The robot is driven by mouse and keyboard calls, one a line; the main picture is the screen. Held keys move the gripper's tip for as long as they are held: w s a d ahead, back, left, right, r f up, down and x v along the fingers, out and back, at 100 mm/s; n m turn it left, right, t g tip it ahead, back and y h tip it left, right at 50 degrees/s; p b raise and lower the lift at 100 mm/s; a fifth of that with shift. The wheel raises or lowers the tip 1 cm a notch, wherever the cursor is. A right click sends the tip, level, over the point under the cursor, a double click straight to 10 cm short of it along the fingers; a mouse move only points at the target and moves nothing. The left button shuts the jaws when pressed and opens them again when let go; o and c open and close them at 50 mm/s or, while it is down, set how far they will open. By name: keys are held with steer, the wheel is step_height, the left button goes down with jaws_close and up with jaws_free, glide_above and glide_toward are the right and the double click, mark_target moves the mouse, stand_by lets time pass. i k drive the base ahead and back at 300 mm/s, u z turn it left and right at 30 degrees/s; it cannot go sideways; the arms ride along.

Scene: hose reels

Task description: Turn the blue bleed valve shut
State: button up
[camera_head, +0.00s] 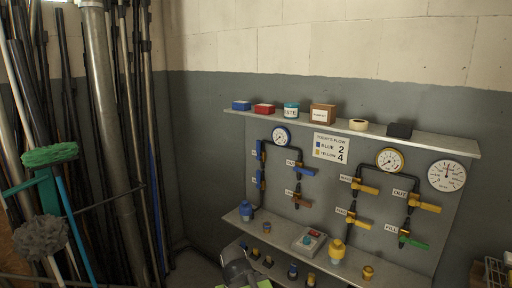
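The blue-handled valves are on the left of the grey panel, below the blue-rimmed gauge (281,136). An upper left blue handle (262,149) and a lower left blue handle (262,180) stand roughly upright. A third blue handle (306,171), by a label like OUT, lies nearly level. Below it is a brownish-orange handle (303,202). The labels are too small to tell which valve is the bleed valve. A grey rounded shape (237,269) with a dark tip at the bottom edge may be my gripper, below and apart from the valves.
Yellow valve handles (427,207) and a green one (414,243) are on the panel's right. An upper shelf (450,147) holds boxes and tins. A lower shelf (375,272) juts out below, holding bottles and a grey box (309,241). Poles and brushes (49,155) crowd the left.

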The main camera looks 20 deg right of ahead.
mark_target(258, 158)
steer(key=u, duration=0.05)
steer(key=i, duration=1.55)
steer(key=u, duration=1.45)
